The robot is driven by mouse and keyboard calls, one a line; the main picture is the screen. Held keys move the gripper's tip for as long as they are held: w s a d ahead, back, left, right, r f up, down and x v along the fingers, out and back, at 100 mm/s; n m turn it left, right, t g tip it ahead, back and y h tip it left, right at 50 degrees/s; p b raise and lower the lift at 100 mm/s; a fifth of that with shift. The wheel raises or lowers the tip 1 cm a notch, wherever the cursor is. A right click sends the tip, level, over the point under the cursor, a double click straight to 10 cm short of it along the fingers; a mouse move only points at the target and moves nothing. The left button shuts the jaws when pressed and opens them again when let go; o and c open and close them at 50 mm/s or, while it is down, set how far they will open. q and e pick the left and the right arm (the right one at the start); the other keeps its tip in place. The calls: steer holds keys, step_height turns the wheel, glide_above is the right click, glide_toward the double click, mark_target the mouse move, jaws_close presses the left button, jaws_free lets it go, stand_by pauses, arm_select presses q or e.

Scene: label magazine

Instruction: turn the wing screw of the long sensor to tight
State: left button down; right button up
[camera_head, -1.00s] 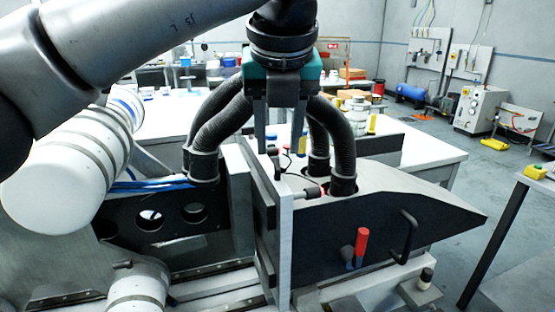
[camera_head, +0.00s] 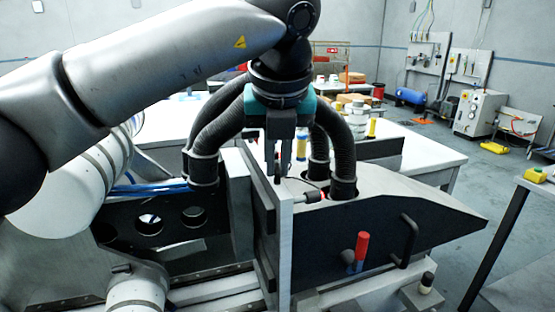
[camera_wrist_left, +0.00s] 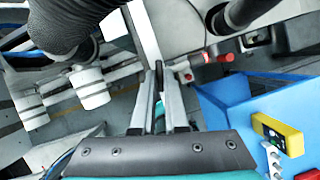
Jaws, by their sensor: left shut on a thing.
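My left gripper (camera_head: 277,178) points down at the top edge of the pale upright plate (camera_head: 286,222). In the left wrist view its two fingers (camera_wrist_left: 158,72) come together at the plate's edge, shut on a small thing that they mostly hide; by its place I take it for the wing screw. A grey rod-like sensor with a red end (camera_head: 308,196) lies level on the right side of the plate, just beside the fingertips. In the left wrist view a sensor with a red body (camera_wrist_left: 207,57) shows right of the fingertips. I cannot tell which sensor is the long one. My right gripper is not in view.
Thick black corrugated hoses (camera_head: 222,125) rise close on both sides of the gripper. A dark side panel carries a red handle (camera_head: 361,246) and a black grip (camera_head: 407,240). A blue bin (camera_wrist_left: 228,96) stands right in the left wrist view. A table edge is at far right.

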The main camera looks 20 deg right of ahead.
arm_select(q)
steer(key=shift+m, duration=0.3)
stand_by(0.5)
steer(key=shift+m, duration=0.3)
steer(key=shift+w+a+m+h, duration=0.15)
steer(key=shift+m+h, duration=0.45)
steer(key=shift+m, duration=0.5)
steer(key=m+g+h, duration=0.1)
steer(key=m, duration=0.2)
steer(key=shift+a+r+m, duration=0.1)
steer(key=shift+r+m, duration=0.05)
steer(key=shift+m, duration=0.15)
steer(key=m+g+h+p, duration=0.1)
steer(key=m+p, duration=0.1)
steer(key=m, duration=0.1)
steer(key=shift+w+m+p, duration=0.15)
steer(key=shift+m+p, duration=0.15)
steer(key=shift+p, duration=0.05)
steer(key=shift+w+m+g+p, duration=0.15)
steer(key=shift+m+g+p, duration=0.75)
steer(key=shift+m+p, duration=0.85)
steer(key=shift+m, duration=0.35)
steer(key=c, duration=0.9)
jaws_free()
steer(key=shift+a, duration=0.1)
steer(key=shift+c, duration=0.2)
